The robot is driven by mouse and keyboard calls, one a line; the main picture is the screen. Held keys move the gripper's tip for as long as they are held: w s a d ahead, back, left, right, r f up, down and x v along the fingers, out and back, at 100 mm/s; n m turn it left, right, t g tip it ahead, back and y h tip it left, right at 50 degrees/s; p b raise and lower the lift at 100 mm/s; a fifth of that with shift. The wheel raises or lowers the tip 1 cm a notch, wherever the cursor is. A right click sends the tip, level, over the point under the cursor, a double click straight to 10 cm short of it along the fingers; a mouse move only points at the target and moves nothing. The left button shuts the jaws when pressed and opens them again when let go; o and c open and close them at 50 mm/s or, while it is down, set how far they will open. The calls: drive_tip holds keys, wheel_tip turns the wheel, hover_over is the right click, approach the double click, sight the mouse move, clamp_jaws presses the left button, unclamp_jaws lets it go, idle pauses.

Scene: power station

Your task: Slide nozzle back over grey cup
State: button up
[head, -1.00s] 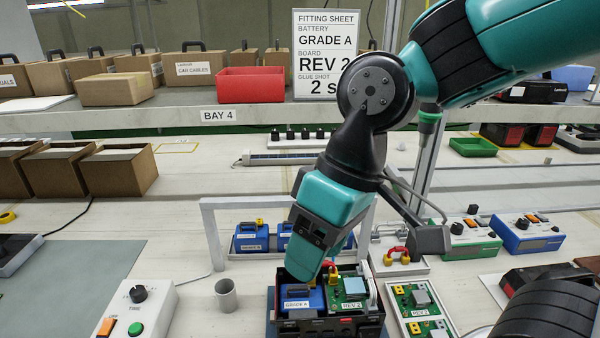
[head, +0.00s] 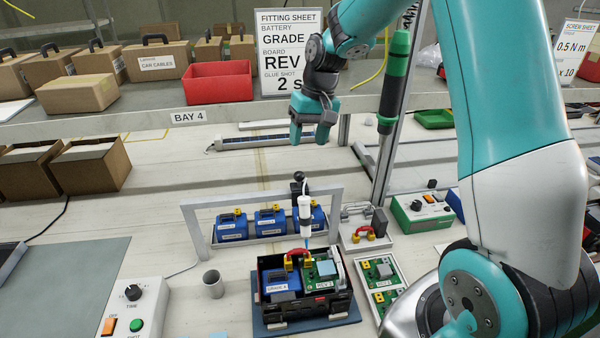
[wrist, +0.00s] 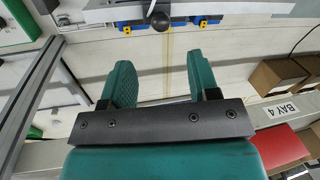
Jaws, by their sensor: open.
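The white nozzle (head: 305,215) with a blue tip hangs upright from the grey gantry frame (head: 196,232), with a black knob (head: 298,183) by it. Its tip is over the open black case (head: 335,302), near the red lead between the blue battery (head: 281,284) and the green board (head: 318,276). The grey cup (head: 213,285) stands on the bench to the left of the case, with nothing over it. My gripper (head: 310,138) is open and empty, high above and behind the gantry; its fingers also show in the wrist view (wrist: 160,75), apart, with a dark knob beyond them.
A control box (head: 135,308) with a dial and buttons stands at front left. Blue batteries (head: 270,222) sit in a rack behind the gantry. A green-and-black hanging tool (head: 394,82) is right of my gripper. The shelf (head: 140,128) with boxes runs behind.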

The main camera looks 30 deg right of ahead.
sight(299, 175)
drive_tip(key=f, duration=0.3)
drive_tip(key=a+f+p, duration=0.1)
drive_tip(key=f, duration=0.3)
drive_tip(key=a+f, duration=0.1)
drive_tip(key=f, duration=0.2)
drive_tip(key=shift+w+a+f+p, duration=0.1)
drive_tip(key=shift+w+f+p, duration=0.1)
drive_tip(key=shift+f+p, duration=0.2)
clamp_jaws()
